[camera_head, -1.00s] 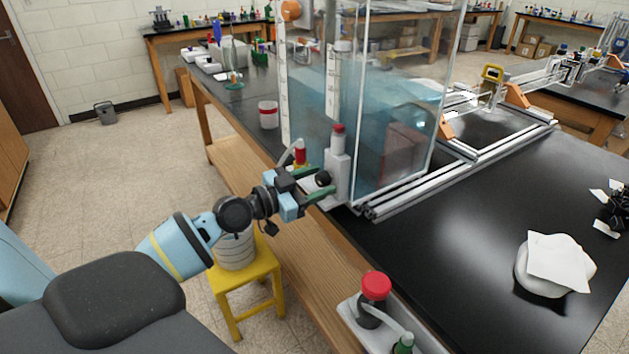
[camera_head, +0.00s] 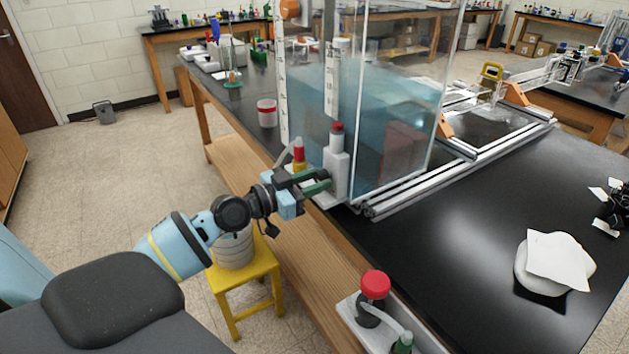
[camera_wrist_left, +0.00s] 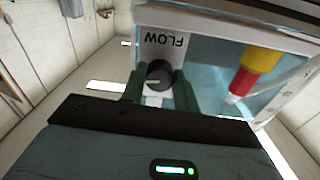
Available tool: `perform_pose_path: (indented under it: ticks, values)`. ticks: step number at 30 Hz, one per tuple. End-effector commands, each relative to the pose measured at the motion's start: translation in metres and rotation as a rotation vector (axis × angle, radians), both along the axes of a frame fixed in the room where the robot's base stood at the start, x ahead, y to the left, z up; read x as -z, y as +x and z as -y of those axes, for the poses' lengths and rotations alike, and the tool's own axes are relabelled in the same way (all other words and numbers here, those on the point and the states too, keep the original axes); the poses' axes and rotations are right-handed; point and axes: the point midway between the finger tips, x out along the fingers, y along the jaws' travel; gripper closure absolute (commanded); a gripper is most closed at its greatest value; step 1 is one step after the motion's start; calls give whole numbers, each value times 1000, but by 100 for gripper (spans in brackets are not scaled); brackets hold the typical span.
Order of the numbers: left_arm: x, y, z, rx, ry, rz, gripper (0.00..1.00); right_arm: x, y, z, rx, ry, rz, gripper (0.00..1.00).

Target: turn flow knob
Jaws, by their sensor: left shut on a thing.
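In the head view the left gripper (camera_head: 318,184) reaches the white block (camera_head: 336,172) at the near corner of the water tank (camera_head: 395,120). There the fingers hide the knob. My right gripper is not in view.
A yellow stool (camera_head: 245,280) stands below my arm. The black benchtop at right is mostly clear.

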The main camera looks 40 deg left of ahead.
Motion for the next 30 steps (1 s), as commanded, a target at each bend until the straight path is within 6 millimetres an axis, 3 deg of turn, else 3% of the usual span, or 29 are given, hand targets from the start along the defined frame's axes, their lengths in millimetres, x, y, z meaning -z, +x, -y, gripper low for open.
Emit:
perform_pose_path:
  ticks: [30]
  values:
    - [-3,0,0,0,-796,-325,93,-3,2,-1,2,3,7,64]
